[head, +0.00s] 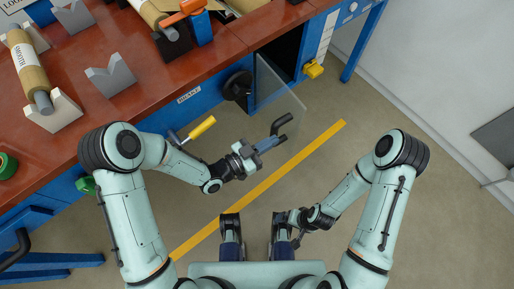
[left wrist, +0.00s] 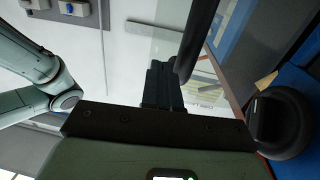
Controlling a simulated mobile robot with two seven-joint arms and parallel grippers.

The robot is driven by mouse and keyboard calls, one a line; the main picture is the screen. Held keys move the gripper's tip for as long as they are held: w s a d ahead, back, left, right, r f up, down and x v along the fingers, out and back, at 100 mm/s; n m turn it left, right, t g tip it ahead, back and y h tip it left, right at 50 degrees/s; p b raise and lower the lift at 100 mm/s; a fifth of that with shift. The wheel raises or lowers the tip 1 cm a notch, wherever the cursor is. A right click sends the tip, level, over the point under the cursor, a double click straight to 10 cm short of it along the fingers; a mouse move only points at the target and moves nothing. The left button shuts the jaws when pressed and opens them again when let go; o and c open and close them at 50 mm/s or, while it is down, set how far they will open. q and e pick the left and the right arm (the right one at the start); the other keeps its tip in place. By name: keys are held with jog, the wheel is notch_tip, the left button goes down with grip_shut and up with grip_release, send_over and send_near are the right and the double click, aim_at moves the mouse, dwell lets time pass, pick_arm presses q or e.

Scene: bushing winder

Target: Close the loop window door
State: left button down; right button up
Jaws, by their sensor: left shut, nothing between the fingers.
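The loop window door (head: 279,88) is a clear pane standing open, swung out from the dark opening in the blue bench front. Its black handle (head: 282,124) is at the pane's lower outer end. My left gripper (head: 272,143) is shut and empty, close beside the handle; I cannot tell whether they touch. In the left wrist view the shut fingers (left wrist: 163,88) are beside the dark handle bar (left wrist: 196,38), with the clear pane behind. My right gripper (head: 284,222) is low in the middle, far from the door; its jaws are too small to read.
A black round knob (head: 237,86) is left of the opening, and a yellow knob (head: 313,69) right of it. A yellow-handled lever (head: 201,128) sticks out near my left forearm. The red benchtop (head: 130,105) holds grey V-blocks and rolls. Floor to the right is clear.

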aim_at(296, 127)
pick_arm(q)
jog(key=x, duration=0.6)
jog(key=shift+w+d, duration=0.2)
jog(key=shift+d, duration=0.1)
